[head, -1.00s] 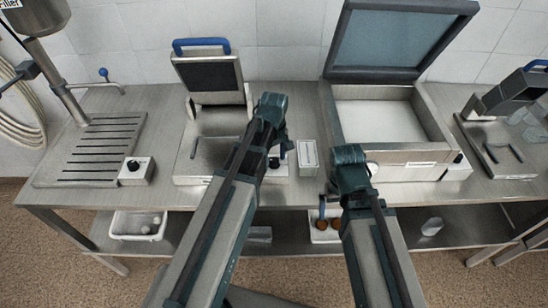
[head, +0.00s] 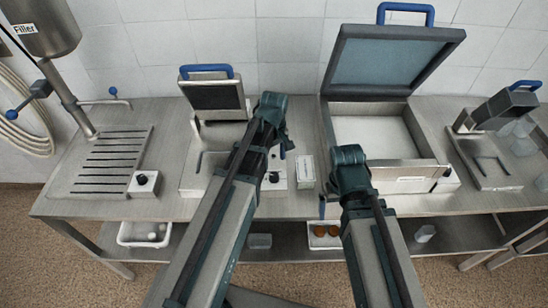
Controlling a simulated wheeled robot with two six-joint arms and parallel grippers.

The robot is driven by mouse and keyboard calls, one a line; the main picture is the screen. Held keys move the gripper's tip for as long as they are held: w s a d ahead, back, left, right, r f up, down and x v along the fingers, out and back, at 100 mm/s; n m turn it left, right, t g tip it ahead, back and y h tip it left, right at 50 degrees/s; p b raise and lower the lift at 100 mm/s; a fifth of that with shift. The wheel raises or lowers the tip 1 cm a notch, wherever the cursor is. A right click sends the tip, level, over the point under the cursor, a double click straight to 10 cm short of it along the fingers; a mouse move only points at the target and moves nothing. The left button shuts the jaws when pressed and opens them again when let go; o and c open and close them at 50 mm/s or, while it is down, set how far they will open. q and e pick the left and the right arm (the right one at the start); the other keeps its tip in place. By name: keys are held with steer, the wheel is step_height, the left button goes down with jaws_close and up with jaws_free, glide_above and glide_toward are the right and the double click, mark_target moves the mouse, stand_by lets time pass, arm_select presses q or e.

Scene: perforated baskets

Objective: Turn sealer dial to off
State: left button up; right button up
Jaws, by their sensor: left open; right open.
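The machine in the middle right is a steel chamber (head: 380,123) with its glazed lid (head: 386,62) raised. A dark dial (head: 447,172) shows at the right of its front. The machine in the middle left has a raised dark plate (head: 213,96) and a dark dial (head: 273,177) low on its front. I cannot read which machine is the sealer, nor the dial settings. My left gripper (head: 283,149) is open, partly hidden by my arm in front of the middle-left machine. My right gripper (head: 323,204) is open, mostly hidden behind my wrist near the table's front edge.
The filler (head: 40,25) stands at the left, with a slotted drain plate (head: 112,160) and a dial box (head: 144,182). A small labelled box (head: 305,172) stands between the middle machines. Another blue-handled machine (head: 500,110) is at the right. White bins (head: 143,234) sit on the lower shelf.

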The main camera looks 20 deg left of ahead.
arm_select(q)
step_height(320, 180, up, 6)
steer(key=p, duration=0.5)
glide_above(274, 175)
steer(key=shift+f+b, duration=0.2)
steer(key=shift+b, duration=0.1)
steer(key=shift+f, duration=0.15)
step_height(274, 175, down, 13)
steer(key=b, duration=1.3)
